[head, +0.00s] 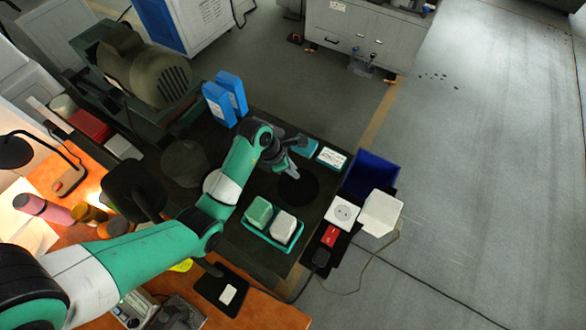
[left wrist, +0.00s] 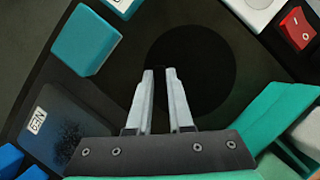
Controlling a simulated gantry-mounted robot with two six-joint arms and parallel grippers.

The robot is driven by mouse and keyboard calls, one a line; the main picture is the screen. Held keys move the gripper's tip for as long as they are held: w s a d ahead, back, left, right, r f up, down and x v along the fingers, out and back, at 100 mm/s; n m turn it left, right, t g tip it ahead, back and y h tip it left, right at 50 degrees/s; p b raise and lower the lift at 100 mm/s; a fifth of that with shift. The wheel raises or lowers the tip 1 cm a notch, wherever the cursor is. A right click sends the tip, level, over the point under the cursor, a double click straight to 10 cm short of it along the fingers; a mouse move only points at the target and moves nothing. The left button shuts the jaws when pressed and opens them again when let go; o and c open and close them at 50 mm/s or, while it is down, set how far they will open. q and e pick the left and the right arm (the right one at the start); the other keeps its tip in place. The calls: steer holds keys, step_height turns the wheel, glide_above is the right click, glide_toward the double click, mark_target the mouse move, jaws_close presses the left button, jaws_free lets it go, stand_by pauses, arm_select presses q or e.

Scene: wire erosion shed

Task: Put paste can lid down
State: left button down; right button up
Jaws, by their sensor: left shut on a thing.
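My left gripper (head: 293,172) reaches over the dark worktop from the left. In the left wrist view its two pale fingers (left wrist: 160,72) are almost together, with a narrow dark gap between them. They are shut on the paste can lid, which is hard to make out in the dark between the fingers. A dark round disc (head: 298,187) lies at and beyond the fingertips; it also shows in the left wrist view (left wrist: 205,90). I cannot tell whether this disc is the lid or a round mark on the worktop. My right gripper is not in view.
A teal tray holds a green block (head: 259,213) and a white block (head: 284,224) in front of the gripper. A teal block (left wrist: 85,40) stands behind it. Blue bottles (head: 230,95) stand at the back left. A blue bin (head: 373,172) is at the right.

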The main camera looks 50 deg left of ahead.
arm_select(q)
steer(key=c, duration=0.8)
jaws_free()
steer(key=shift+f, duration=0.1)
steer(key=shift+r, duration=0.3)
steer(key=p+v, duration=0.5)
steer(key=v, duration=0.6)
steer(key=shift+s+a+r, duration=0.1)
steer(key=shift+s+r, duration=0.1)
steer(key=shift+r, duration=0.1)
